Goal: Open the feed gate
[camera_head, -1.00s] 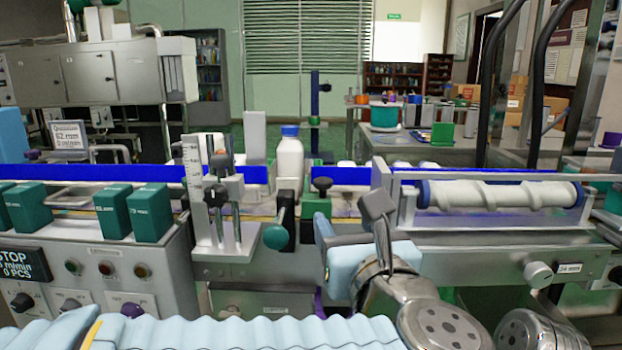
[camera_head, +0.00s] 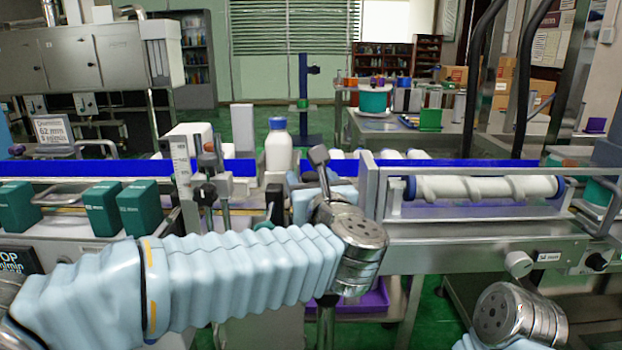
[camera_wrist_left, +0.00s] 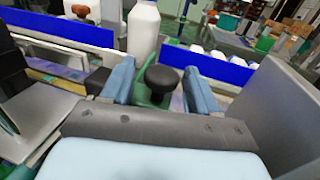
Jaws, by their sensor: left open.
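A black round knob (camera_wrist_left: 161,78) on a green block (camera_wrist_left: 145,97), which looks like the feed gate, shows in the left wrist view. My left gripper (camera_wrist_left: 160,85) is open, with one blue finger on each side of the knob. I cannot tell whether the fingers touch it. In the head view my left gripper (camera_head: 308,186) is over the conveyor and hides the knob and block. A white bottle (camera_head: 278,150) with a blue cap stands upright just behind; it also shows in the left wrist view (camera_wrist_left: 144,28). My right gripper is out of view.
A blue rail (camera_head: 110,169) runs along the conveyor. A white screw roller (camera_head: 485,187) in a metal frame is to the right. Green boxes (camera_head: 138,207) and a metal post with clamps (camera_head: 208,170) are to the left. A grey plate (camera_wrist_left: 285,105) stands close right of the fingers.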

